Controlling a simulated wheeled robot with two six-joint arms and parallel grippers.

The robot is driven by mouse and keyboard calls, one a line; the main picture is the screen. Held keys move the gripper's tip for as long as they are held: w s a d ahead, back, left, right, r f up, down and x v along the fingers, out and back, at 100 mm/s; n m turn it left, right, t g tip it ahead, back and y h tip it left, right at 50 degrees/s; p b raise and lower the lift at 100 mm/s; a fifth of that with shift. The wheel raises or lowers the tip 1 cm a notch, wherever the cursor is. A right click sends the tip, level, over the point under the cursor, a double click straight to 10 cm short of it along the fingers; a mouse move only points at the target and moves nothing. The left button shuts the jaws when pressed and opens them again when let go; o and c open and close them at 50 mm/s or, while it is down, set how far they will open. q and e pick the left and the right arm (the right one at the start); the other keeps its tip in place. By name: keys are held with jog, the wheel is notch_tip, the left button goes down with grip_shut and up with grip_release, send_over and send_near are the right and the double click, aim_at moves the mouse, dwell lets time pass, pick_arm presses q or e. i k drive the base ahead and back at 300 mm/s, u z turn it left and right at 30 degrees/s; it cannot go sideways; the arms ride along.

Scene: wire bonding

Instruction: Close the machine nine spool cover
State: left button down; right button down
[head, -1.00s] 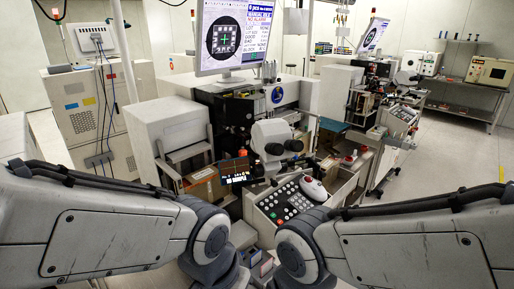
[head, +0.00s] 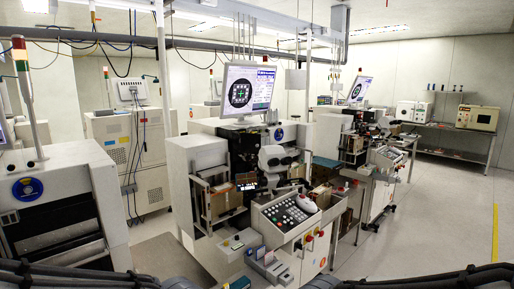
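A wire bonding machine (head: 212,128) stands in the middle, with a monitor, a microscope (head: 277,158) and a slanted keypad panel (head: 284,216). A small blue disc (head: 279,134) is on its upper front, right of the dark opening. A nearer machine (head: 62,176) at the left edge bears a larger blue disc (head: 27,189) on its front. No machine number is legible, and I cannot tell which part is the spool cover or whether it is open. Both my grippers are out of view; only parts of my arms show along the bottom edge.
Another bonding machine (head: 382,160) stands further right. A steel bench (head: 455,141) with boxed instruments is by the back wall. A signal tower (head: 22,75) rises at the left. The floor (head: 420,225) at the right is clear, with a yellow line.

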aim_at(250, 143)
jog(key=z, duration=0.7)
jog(key=i, duration=1.25)
jog(key=u, duration=0.6)
jog(key=i, duration=0.7)
jog(key=u, duration=0.75)
